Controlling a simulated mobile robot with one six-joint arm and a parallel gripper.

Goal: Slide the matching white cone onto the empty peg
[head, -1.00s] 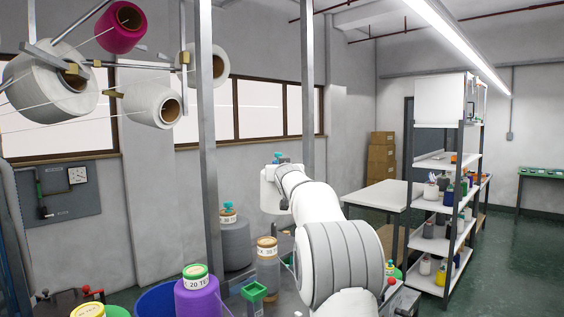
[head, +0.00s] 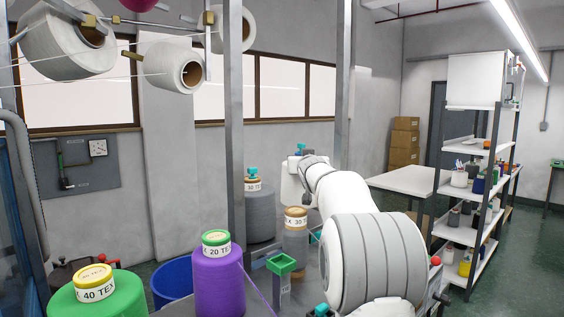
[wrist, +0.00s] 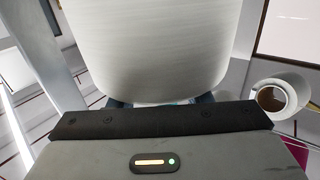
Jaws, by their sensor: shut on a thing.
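In the wrist view a large white cone (wrist: 150,45) fills the top centre, right against my gripper (wrist: 160,101). My gripper is shut on it; the fingers are mostly hidden beneath the cone. Large white cones hang on the rack at upper left: one at far left (head: 62,45), one lower (head: 168,66) and one behind a post (head: 232,28). Another white cone with a brown core (wrist: 280,98) shows at right in the wrist view.
A purple cone (head: 218,282), a green cone (head: 95,300), a grey cone (head: 260,217) and a grey-brown cone (head: 296,248) stand low in front. Upright posts (head: 234,140) flank my arm's left side. A white table (head: 405,180) and loaded shelves (head: 470,190) stand at right.

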